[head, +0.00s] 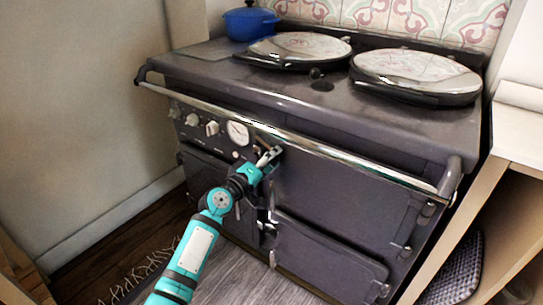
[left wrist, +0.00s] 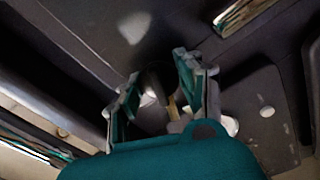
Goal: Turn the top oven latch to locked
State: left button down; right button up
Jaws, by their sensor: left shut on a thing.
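The dark grey range oven (head: 330,190) stands against the wall in the head view. My left gripper (head: 268,157) is at its front, just below the chrome rail, at the left edge of the top oven door. It is shut on the top oven latch, which the fingers mostly cover in the head view. In the left wrist view, the latch (left wrist: 154,88) shows between the two fingers of the gripper (left wrist: 160,80), in shadow. Its exact angle is hard to tell. My right gripper is in neither view.
The chrome rail (head: 330,153) runs across the oven front above my gripper. Knobs and a round gauge (head: 238,133) sit to the left. A lower door (head: 325,262) is below. Two lidded hotplates and a blue pot (head: 250,23) are on top. A wooden shelf unit stands close at the right.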

pick_arm(q)
jog(key=n+p, duration=0.1)
jog(key=n, duration=0.3)
jog(key=shift+n, duration=0.3)
jog(key=shift+f, duration=0.1)
dwell(0.4)
jog(key=c, duration=0.8)
grip_release()
jog(key=v, duration=1.2)
